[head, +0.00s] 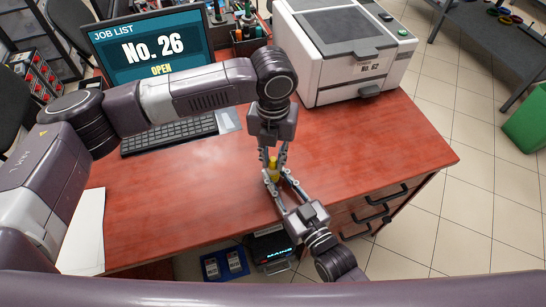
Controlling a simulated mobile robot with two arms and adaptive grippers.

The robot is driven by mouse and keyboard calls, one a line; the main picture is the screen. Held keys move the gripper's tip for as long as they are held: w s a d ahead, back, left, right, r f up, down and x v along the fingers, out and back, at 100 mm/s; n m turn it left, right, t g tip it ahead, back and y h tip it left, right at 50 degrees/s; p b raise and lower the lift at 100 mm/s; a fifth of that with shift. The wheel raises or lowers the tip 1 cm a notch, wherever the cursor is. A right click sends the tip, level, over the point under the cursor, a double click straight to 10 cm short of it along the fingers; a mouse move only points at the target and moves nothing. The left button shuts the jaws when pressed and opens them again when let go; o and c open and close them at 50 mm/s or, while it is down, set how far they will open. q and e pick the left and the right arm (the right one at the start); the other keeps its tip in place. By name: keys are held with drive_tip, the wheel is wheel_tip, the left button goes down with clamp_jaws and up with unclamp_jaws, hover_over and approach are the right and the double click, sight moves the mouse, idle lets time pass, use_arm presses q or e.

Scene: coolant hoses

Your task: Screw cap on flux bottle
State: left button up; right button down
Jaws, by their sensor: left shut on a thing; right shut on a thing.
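A small yellow flux bottle (273,175) stands roughly upright near the front edge of the red desk. My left gripper (274,160) comes down from above, its fingers shut around the yellow top, where the cap is. My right gripper (278,176) reaches in from the lower right and is shut on the bottle's body, just below the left fingertips. The fingers cover much of the bottle and cap. I cannot tell cap from bottle clearly, nor whether the cap sits straight on the neck.
A white printer (345,50) stands at the back right of the desk (390,130). A monitor (150,45), a keyboard (170,133) and a pen holder (248,40) are at the back left. White paper (85,230) lies at left. Desk right of the grippers is clear.

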use_arm(q)
drive_tip(key=m, duration=1)
drive_tip(key=o, duration=0.7)
drive_tip(key=shift+c, duration=0.2)
drive_tip(key=shift+r, duration=2.25)
drive_tip(key=shift+c, duration=0.4)
